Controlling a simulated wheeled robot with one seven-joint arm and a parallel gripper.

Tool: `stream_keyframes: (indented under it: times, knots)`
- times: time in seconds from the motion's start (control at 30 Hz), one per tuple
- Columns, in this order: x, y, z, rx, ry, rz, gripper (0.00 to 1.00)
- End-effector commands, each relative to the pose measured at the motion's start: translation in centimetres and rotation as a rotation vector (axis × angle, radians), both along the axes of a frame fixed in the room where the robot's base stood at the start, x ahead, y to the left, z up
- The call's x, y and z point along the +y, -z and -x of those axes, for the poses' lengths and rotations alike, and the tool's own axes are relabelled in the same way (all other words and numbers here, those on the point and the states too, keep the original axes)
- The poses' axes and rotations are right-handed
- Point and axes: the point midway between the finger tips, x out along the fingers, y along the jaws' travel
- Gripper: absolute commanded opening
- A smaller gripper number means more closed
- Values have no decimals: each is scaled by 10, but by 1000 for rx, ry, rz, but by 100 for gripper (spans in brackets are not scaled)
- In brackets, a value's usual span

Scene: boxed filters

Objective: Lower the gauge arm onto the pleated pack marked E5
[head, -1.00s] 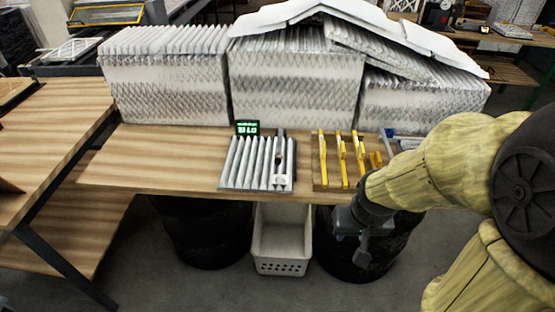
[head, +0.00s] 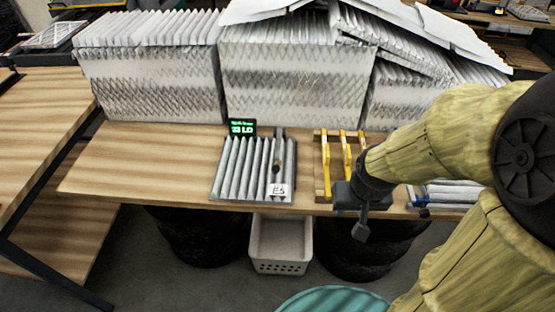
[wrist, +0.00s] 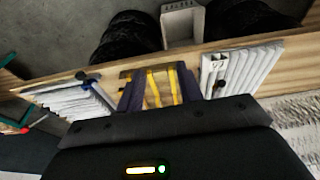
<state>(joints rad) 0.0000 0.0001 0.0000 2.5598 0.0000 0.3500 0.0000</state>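The grey pleated pack marked E5 (head: 240,170) lies on the bench near the front edge, its white label at its front right corner. The gauge arm (head: 279,148) stands at the pack's right side with a dark knob on it; whether its foot touches the pleats I cannot tell. A small green-lit display (head: 242,127) behind the pack ends in "LO". My gripper (head: 352,210) is over the bench's front edge, right of the pack and apart from it. In the wrist view my gripper's (wrist: 160,90) dark fingers are spread, with nothing held between them.
A wooden rack with yellow bars (head: 325,165) stands between the pack and my arm. Another pleated pack (head: 455,192) with a blue part lies at the right. Tall filter stacks (head: 295,85) line the back. A white bin (head: 280,243) sits below; bench left of the pack is clear.

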Motion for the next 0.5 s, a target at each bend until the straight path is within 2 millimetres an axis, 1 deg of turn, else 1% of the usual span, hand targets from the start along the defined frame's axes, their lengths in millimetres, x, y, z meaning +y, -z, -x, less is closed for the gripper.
stream_keyframes:
  times: [0.27, 0.3, 0.33, 0.37, 0.47, 0.5]
  knots:
    - [0, 0, 0, 0, 0, 0, 36]
    - [0, 0, 0, 0, 0, 0, 44]
    - [0, 0, -1, 0, 3, -2, 47]
    - [1, 0, -2, -1, 6, -4, 47]
    - [6, 0, -16, -3, 47, -24, 47]
    - [9, 0, -25, -5, 78, -39, 47]
